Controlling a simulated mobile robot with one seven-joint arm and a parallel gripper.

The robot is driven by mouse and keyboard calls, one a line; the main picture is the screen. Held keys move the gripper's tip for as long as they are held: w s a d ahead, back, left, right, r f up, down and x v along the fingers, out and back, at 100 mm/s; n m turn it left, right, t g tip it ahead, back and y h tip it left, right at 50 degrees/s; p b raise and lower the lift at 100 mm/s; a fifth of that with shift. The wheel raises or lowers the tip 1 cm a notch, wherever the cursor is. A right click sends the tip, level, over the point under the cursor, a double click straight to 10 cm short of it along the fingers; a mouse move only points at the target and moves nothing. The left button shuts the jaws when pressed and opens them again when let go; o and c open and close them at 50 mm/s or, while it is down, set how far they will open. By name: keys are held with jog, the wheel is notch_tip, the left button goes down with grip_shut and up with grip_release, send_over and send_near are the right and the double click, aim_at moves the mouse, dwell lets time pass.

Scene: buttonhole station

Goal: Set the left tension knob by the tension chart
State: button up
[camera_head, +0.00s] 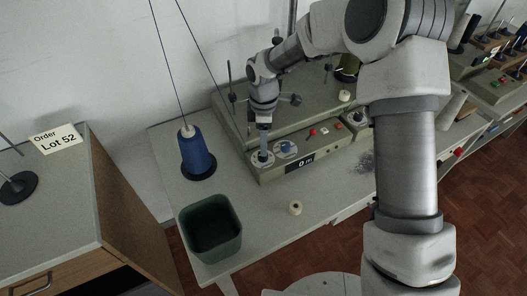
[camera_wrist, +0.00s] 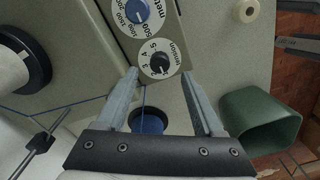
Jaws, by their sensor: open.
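The left tension knob (camera_wrist: 160,65) is a small black knob on a white numbered dial at the machine's end in the wrist view. Its setting is too small to read surely. My gripper (camera_wrist: 160,75) is open, with one finger on either side of the dial's near edge; I cannot tell if they touch it. In the head view my gripper (camera_head: 264,128) points down over that dial (camera_head: 261,158) and hides part of it. A second dial with a blue knob (camera_head: 287,148), marked in metres, sits beside it. I make out no tension chart in either view.
The winding machine's display (camera_head: 305,162) reads "0 m". A blue thread cone (camera_head: 197,152) stands left of the machine, a green bin (camera_head: 212,228) in front, and a cream spool (camera_head: 295,207) near the table's edge. A card (camera_head: 55,138) at left reads "Order Lot 52".

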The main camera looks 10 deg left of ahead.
notch_tip(320, 180, down, 5)
jog(key=shift+f, duration=0.2)
grip_shut()
dwell(0.4)
